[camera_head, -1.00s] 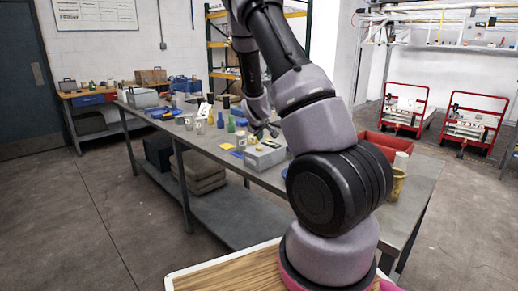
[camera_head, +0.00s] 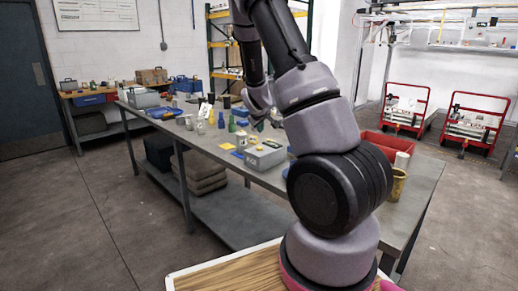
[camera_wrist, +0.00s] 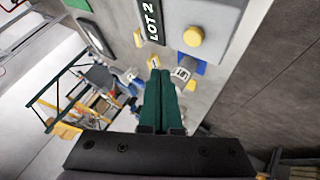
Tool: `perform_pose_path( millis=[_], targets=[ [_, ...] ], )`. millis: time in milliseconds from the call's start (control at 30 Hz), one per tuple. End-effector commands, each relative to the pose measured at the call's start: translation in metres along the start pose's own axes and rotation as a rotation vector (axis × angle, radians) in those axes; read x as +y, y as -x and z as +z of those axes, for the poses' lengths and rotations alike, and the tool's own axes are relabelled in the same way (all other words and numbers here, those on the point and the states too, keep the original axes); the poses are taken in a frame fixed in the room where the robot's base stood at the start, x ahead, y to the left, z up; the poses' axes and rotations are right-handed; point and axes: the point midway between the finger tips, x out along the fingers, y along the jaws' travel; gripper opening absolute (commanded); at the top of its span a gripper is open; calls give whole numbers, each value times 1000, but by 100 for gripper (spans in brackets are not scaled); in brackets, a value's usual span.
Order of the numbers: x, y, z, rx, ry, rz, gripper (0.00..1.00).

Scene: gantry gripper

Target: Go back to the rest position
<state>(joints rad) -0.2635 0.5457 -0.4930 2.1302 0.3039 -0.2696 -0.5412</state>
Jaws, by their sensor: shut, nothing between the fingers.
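My gripper (camera_wrist: 160,78) shows in the wrist view as two long green fingers side by side, closed together with nothing between them. Beyond the fingertips lies the grey tabletop with small parts on it. In the head view my arm reaches up and bends down over the long grey workbench (camera_head: 425,183). The gripper end is small there and partly hidden behind my arm, above the bench's middle near small bottles.
Two red carts (camera_head: 405,110) stand at the back right. The floor at left is clear. The wrist view shows a black "LOT 2" label (camera_wrist: 152,22).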

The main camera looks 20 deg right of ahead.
Motion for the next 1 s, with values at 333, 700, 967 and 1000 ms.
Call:
perform_pose_path(
  millis=[333,700,967,1000],
  targets=[
    [1,14,-4,3,-45,-22,0],
    [-6,168,-24,-1,-422,-271,0],
    [-20,295,-7,-26,-612,-431,0],
    [-23,314,-2,-31,-636,-450,0]
  ],
)
